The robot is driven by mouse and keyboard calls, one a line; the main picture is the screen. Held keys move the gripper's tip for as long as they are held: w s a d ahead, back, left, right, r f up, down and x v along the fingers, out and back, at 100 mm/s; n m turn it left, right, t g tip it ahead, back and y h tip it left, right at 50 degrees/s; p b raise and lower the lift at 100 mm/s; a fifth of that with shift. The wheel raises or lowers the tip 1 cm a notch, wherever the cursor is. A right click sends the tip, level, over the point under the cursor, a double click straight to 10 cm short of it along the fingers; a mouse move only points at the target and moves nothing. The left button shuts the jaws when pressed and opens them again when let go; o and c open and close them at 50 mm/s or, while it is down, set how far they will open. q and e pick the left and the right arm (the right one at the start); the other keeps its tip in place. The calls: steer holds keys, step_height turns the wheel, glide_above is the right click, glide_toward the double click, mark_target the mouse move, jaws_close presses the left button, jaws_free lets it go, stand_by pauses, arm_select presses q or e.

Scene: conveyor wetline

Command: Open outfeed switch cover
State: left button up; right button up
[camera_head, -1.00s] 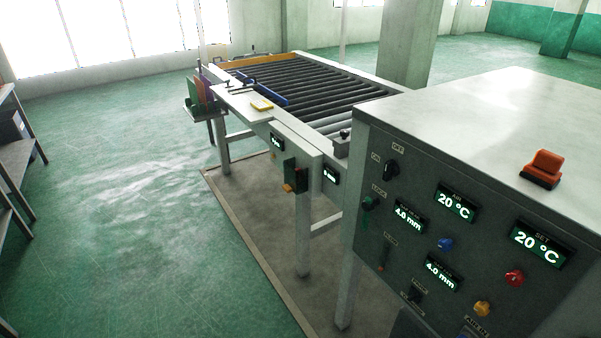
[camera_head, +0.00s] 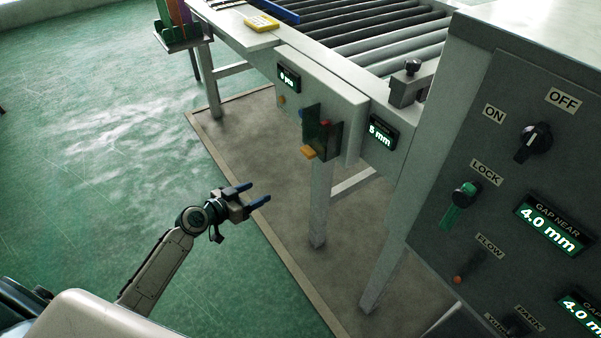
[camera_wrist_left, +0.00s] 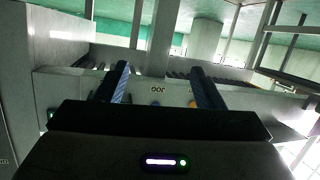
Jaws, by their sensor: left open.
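The outfeed switch cover (camera_head: 318,122) is a dark, see-through box on the front panel of the roller conveyor. It has an orange tab (camera_head: 307,152) at its lower edge and looks shut. A red button shows near its top. My left gripper (camera_head: 254,194) is open and empty, with blue fingertips, to the lower left of the cover and clearly apart from it. In the left wrist view, its two fingers (camera_wrist_left: 163,88) are spread towards the conveyor panel, which appears upside down. My right gripper is not in view.
A grey control cabinet (camera_head: 484,240) with knobs and displays stands close on the right. The conveyor's leg (camera_head: 319,205) is below the cover. A yellow device (camera_head: 261,23) lies on the conveyor's side table. Green floor to the left is free.

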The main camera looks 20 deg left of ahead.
mark_target(304, 153)
arm_select(q)
steer(key=s+d+r+m+h+b, duration=0.15)
steer(key=d+r+m+h, duration=0.3)
steer(key=r, duration=0.75)
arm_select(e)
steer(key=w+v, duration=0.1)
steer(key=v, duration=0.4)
arm_select(q)
steer(key=shift+n+t, duration=0.4)
steer(key=shift+n, duration=0.05)
steer(key=p+x, duration=0.2)
steer(key=x, duration=0.8)
steer(key=shift+d+p, duration=0.25)
steer(key=shift+p, duration=0.05)
steer(key=shift+w+d+f, duration=0.1)
steer(key=shift+w+d, duration=0.25)
steer(key=shift+w, duration=0.15)
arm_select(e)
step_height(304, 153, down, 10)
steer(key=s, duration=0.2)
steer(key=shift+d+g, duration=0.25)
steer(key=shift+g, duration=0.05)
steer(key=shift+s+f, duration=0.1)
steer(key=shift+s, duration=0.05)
arm_select(q)
jaws_close()
